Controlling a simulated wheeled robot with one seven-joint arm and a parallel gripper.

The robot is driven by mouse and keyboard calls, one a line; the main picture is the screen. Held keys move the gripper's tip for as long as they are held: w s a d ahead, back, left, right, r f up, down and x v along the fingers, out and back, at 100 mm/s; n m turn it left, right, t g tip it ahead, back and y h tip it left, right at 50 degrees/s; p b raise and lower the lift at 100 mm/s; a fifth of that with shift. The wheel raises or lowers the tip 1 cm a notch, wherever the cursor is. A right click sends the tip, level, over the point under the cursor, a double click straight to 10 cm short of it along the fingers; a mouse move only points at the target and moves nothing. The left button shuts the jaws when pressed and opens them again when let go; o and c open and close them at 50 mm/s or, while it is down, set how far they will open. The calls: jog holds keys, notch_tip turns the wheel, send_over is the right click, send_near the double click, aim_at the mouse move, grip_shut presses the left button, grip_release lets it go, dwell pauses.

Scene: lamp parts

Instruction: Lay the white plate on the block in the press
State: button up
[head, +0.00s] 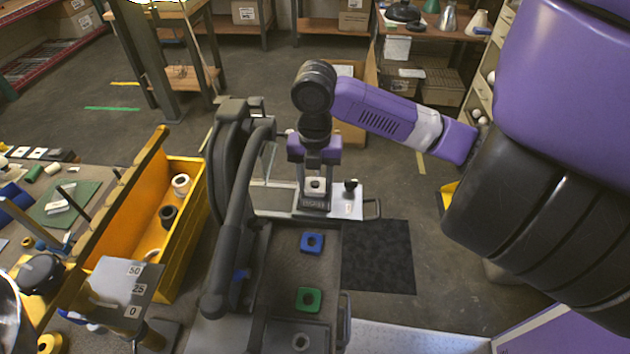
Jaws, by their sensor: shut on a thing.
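A small white square plate (316,186) with a dark centre is between the fingers of my gripper (315,178), which points down and is shut on it. A dark block (314,204) shows right below the plate, on a pale metal tray (343,207) of the press. From this angle I cannot tell whether the plate touches the block. The grey press (236,180), with its long curved lever, stands just left of my gripper. The fingers hide part of the plate's sides.
A blue square piece (311,243) and a green one (308,299) lie on the dark surface nearer me. A black knob (350,186) stands on the tray, right of the plate. A yellow bin (188,207) with ring parts is to the left. A dark mat (378,258) lies right, clear.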

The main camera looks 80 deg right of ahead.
jog(key=o, duration=1.4)
jog(key=shift+r, duration=0.1)
notch_tip(320, 180, up, 8)
jog(key=shift+f, duration=0.2)
jog(key=shift+s, duration=0.1)
